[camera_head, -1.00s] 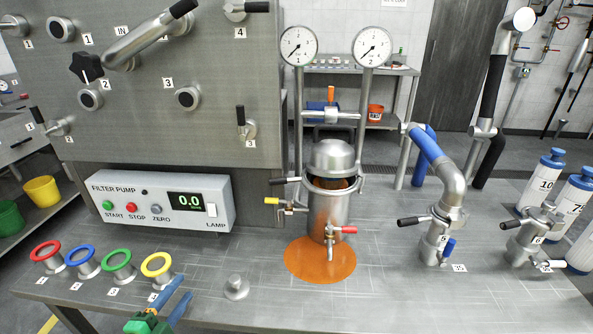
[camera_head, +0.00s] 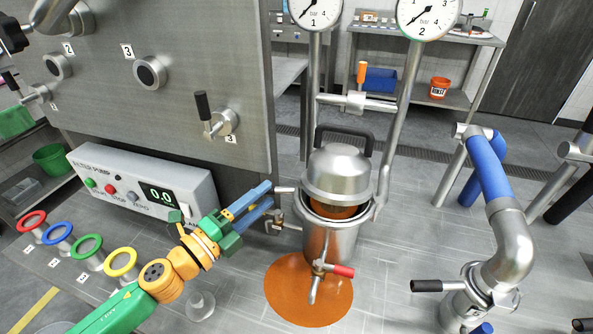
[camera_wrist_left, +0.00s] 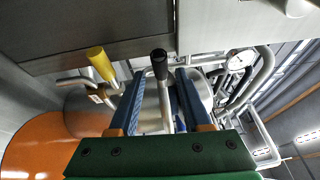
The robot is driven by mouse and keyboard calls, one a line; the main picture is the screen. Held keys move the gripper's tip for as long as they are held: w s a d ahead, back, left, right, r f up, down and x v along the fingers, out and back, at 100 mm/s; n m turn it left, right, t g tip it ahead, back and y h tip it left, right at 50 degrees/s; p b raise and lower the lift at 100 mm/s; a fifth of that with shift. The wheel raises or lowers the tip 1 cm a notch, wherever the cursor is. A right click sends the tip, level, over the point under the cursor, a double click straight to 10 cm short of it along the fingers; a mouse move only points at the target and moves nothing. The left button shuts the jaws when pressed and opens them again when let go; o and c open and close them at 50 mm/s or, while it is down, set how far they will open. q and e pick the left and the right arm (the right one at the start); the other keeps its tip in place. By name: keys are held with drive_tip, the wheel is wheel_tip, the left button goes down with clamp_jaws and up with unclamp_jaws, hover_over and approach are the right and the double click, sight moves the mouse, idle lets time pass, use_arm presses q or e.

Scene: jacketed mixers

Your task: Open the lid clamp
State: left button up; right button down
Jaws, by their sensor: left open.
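The steel mixer vessel (camera_head: 328,243) stands on the bench with its domed lid (camera_head: 340,171) above the rim; orange shows in the gap beneath. A black-handled lever (camera_wrist_left: 160,65), apparently the lid clamp, lies between my left gripper's blue fingers in the left wrist view, with room on both sides. My left gripper (camera_head: 268,194) is open at the vessel's left side in the head view, its fingers hiding most of the lever's handle. I cannot tell whether a finger touches it. My right gripper is out of view.
A yellow-handled valve (camera_wrist_left: 100,62) is close beside the fingers. A red-handled valve (camera_head: 338,270) juts from the vessel's front, above an orange patch (camera_head: 300,297). The pump box (camera_head: 150,187) and colored rings (camera_head: 88,248) lie left. A blue-sleeved pipe (camera_head: 490,170) stands right.

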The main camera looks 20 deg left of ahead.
sight(275, 187)
use_arm(q)
drive_tip(key=shift+p+x, duration=1)
drive_tip(key=shift+x, duration=2.05)
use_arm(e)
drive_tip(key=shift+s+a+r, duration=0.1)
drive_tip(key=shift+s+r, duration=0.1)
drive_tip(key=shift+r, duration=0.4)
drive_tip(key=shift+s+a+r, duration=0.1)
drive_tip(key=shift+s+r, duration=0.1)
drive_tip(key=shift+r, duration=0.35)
use_arm(q)
clamp_jaws()
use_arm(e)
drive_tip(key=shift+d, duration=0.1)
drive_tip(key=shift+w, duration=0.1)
